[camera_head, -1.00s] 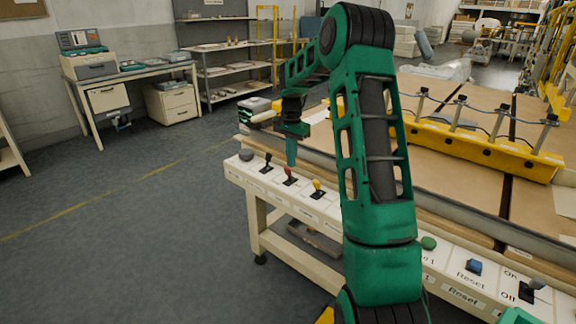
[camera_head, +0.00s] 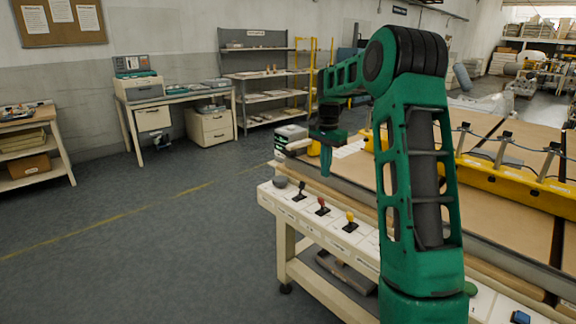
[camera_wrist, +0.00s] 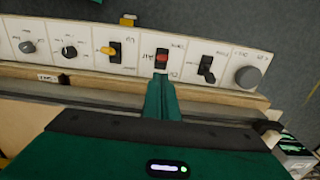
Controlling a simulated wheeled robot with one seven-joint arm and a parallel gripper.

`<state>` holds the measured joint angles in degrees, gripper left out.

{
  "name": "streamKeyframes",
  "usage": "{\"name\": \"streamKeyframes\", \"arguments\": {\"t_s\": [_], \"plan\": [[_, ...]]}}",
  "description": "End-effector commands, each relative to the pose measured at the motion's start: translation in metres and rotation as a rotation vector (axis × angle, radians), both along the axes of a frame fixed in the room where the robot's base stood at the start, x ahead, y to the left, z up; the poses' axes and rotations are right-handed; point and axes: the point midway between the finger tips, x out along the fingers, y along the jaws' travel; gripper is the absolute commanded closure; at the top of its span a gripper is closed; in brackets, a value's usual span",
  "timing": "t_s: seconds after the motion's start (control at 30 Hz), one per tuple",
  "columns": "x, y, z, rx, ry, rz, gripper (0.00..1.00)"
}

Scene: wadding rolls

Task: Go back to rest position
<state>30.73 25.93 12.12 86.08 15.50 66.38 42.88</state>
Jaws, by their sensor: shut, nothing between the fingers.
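My gripper (camera_head: 326,160) hangs pointing down at the end of my green arm, above the left part of the workbench. It is shut and empty. In the wrist view the closed green fingers (camera_wrist: 162,92) reach toward the red lever switch (camera_wrist: 162,58) on the control panel (camera_wrist: 135,70). In the head view a gap shows between the fingertips and the red lever (camera_head: 322,206). A black lever (camera_head: 300,191) and a yellow lever (camera_head: 350,221) stand on either side of it. My arm hides part of the panel and the bench.
A yellow bar with clamps (camera_head: 520,180) lies across the brown bench top. A grey knob (camera_head: 280,182) sits at the panel's left end. A desk (camera_head: 180,97) and shelving (camera_head: 262,75) stand against the back wall. The floor (camera_head: 130,225) at left is clear.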

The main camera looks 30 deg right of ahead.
Motion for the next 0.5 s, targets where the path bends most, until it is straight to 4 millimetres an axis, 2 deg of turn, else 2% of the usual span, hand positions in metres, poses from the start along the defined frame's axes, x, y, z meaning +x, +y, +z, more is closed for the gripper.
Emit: {"name": "streamKeyframes", "arguments": {"t_s": [0.17,0.27,0.37,0.5], "plan": [[-0.001,0.0,0.0,-0.001,0.0,0.001,1.0],[-0.008,0.003,0.004,-0.007,0.003,0.016,1.0],[-0.027,0.012,0.014,-0.023,0.011,0.061,1.0],[-0.074,0.028,0.03,-0.048,0.029,0.157,1.0]]}}
